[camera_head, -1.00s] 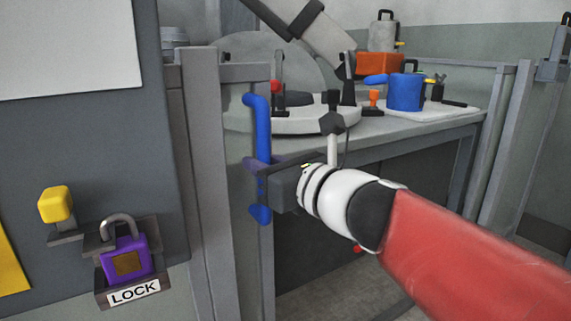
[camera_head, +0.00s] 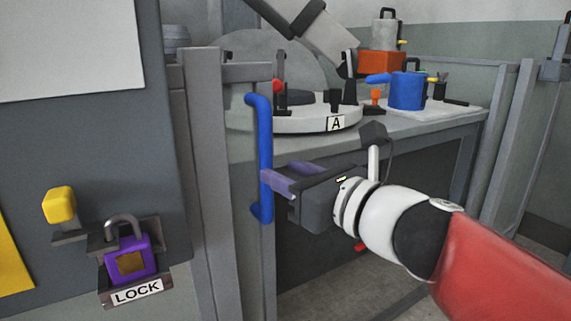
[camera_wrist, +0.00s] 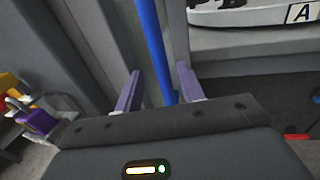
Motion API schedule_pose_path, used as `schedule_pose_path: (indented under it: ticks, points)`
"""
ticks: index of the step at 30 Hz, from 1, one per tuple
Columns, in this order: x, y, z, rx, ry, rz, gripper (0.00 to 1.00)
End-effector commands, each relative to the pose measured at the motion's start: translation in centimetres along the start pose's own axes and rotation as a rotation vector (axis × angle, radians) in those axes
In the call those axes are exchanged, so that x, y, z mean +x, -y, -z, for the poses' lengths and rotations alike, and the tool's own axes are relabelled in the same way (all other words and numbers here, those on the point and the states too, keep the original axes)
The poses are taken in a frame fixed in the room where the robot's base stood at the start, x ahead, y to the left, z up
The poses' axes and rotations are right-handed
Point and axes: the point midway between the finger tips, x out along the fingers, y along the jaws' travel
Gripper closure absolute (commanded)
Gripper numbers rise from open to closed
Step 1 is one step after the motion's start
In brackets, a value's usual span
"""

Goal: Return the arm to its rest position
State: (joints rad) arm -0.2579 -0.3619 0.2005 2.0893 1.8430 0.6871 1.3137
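My gripper (camera_head: 273,181) is open and level in front of the blue vertical handle (camera_head: 264,140) on the grey frame post. Its two purple fingers are spread apart and hold nothing. In the wrist view the fingertips (camera_wrist: 159,76) stand to the left and right of the blue handle (camera_wrist: 154,42), with clear gaps to it. Whether the tips still reach around the handle or stop just short of it, I cannot tell. My arm, white and red, comes in from the lower right.
A purple padlock (camera_head: 130,257) on a "LOCK" bracket and a yellow knob (camera_head: 59,205) are at left. Behind is a workbench (camera_head: 400,140) with a round turntable marked A (camera_head: 295,122), a blue mug (camera_head: 407,91) and an orange block (camera_head: 381,64). A grey post (camera_head: 203,180) stands left of the handle.

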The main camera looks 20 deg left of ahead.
Motion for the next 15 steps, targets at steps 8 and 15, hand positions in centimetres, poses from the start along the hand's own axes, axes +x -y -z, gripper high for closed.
schedule_pose_path:
  ticks: [8,15]
  points:
    - [-2.2,0.0,0.0,0.001,0.0,-0.001,0.61]
    - [-2.2,0.0,0.0,0.001,0.0,-0.001,0.61]
